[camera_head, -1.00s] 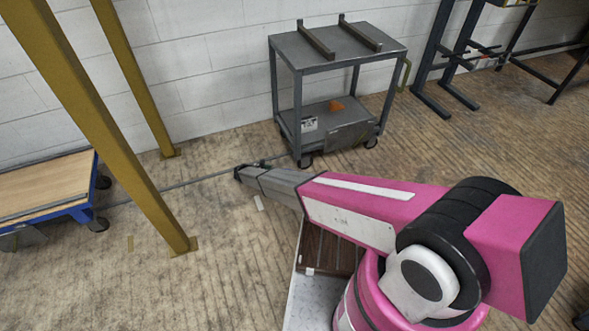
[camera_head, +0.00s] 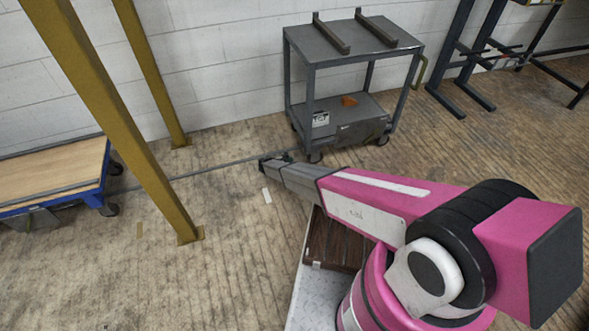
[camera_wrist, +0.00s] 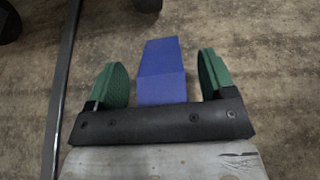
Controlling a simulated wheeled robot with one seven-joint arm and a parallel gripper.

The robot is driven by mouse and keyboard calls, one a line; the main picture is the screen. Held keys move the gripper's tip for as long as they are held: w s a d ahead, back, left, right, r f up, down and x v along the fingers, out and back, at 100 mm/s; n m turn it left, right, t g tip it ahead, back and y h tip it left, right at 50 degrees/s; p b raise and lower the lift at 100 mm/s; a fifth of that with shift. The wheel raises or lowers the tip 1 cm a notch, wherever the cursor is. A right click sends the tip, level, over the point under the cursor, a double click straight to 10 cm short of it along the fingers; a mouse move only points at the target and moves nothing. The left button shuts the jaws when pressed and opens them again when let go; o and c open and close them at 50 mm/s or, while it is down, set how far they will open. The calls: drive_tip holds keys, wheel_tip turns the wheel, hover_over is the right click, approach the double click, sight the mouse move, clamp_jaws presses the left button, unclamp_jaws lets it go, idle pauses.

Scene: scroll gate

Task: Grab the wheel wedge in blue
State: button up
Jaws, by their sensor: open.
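The blue wheel wedge (camera_wrist: 162,71) lies on the floor in the wrist view, between the two green fingers of my gripper (camera_wrist: 163,82). The gripper is open, with a gap on each side of the wedge. The wedge's near end is hidden behind the dark gripper body. In the head view my gripper (camera_head: 274,161) is low near the floor, in front of the grey cart, and the wedge cannot be made out there.
A grey cart (camera_head: 350,58) on casters stands by the wall just behind my gripper. A dark rail (camera_head: 225,165) runs along the floor at left. Yellow posts (camera_head: 130,130) and a blue wood-topped trolley (camera_head: 50,180) are at left. Open floor lies in front.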

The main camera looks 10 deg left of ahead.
drive_tip(key=shift+x, duration=0.75)
drive_tip(key=c, duration=1.1)
